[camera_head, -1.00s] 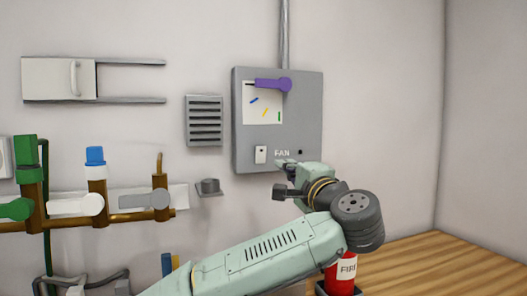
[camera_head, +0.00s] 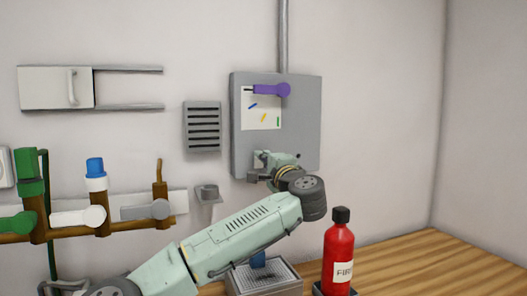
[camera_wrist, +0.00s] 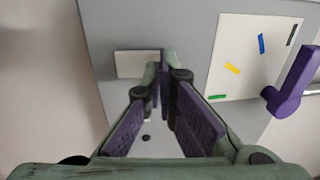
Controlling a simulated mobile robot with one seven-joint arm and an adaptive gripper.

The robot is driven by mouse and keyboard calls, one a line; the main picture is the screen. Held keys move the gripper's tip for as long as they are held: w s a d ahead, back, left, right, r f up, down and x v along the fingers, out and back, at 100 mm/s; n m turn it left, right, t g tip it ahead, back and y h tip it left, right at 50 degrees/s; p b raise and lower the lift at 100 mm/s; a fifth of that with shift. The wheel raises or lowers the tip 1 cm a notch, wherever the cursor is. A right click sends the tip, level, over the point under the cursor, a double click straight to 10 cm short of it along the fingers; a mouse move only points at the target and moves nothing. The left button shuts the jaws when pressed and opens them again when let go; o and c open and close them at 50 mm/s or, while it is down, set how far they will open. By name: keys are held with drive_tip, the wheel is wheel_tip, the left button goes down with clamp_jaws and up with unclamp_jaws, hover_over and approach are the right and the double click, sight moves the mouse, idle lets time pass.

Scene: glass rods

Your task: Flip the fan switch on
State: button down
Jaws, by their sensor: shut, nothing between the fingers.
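The fan switch is a small white plate (camera_wrist: 128,65) on the front of the grey wall box (camera_head: 302,125). In the head view my gripper covers most of the switch (camera_head: 257,160) and the FAN label. My gripper (camera_wrist: 160,62) is shut and empty. Its fingertips are at the right end of the switch plate in the wrist view. In the head view my gripper (camera_head: 260,168) is at the lower left of the box. I cannot tell whether the fingertips touch the switch, nor which way the switch is set.
A purple lever (camera_head: 283,90) sits above on the same box, beside a white panel (camera_head: 262,117) with coloured marks. A vent (camera_head: 203,127) and pipes with valves (camera_head: 98,195) are to the left. A red extinguisher (camera_head: 339,257) stands on the wooden counter (camera_head: 420,265).

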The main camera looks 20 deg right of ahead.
drive_tip(key=shift+w, duration=0.35)
drive_tip(key=shift+w+r+g+p, duration=0.25)
drive_tip(key=shift+w+g+p, duration=0.25)
drive_tip(key=shift+p, duration=0.4)
drive_tip(key=shift+s, duration=0.15)
